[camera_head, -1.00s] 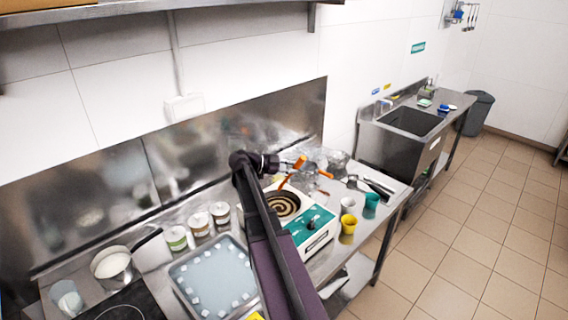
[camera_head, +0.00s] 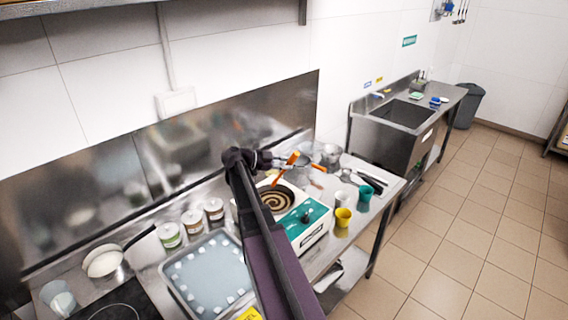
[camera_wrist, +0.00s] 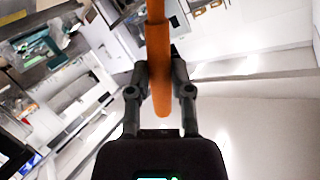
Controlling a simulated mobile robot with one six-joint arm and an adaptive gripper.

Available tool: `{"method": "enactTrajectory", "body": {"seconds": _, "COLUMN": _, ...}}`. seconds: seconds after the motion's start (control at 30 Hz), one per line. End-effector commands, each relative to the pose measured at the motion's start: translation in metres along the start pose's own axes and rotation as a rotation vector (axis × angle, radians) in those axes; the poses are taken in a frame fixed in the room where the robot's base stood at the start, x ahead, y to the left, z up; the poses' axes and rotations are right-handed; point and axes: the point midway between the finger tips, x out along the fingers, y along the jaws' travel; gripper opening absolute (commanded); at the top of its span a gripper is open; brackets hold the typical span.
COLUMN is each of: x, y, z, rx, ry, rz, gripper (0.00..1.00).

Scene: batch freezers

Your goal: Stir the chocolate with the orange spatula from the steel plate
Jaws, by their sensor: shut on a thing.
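My gripper (camera_head: 283,161) is shut on the orange spatula (camera_head: 292,159). It holds the spatula tilted, its lower end near the back edge of the round dark pan (camera_head: 263,209) in the picture. Whether that end touches anything is too small to tell. Brown chocolate (camera_head: 277,201) with a pale swirl lies in the pan, on a white and teal unit. In the wrist view, the orange handle (camera_wrist: 158,60) runs between both fingers (camera_wrist: 160,78), its rounded end pointing toward the palm. The spatula's far end is out of that view. The steel plate is not clearly identifiable.
Another orange piece (camera_head: 320,168) lies by metal bowls (camera_head: 329,153) to the right. A yellow cup (camera_head: 343,217) and teal cup (camera_head: 363,194) stand right of the unit. Several jars (camera_head: 192,221) and a tray (camera_head: 168,283) are at left. The steel backsplash (camera_head: 230,130) rises behind.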

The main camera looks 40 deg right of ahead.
Motion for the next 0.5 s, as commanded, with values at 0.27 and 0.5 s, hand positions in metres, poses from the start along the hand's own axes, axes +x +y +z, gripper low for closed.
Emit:
{"method": "enactTrajectory", "body": {"seconds": 0.27, "x": 0.009, "y": 0.014, "z": 0.006, "rx": 0.0, "ry": 0.0, "rz": 0.0, "gripper": 0.0}}
{"method": "enactTrajectory", "body": {"seconds": 0.5, "x": 0.016, "y": 0.025, "z": 0.011, "rx": 0.0, "ry": 0.001, "rz": 0.001, "gripper": 0.0}}
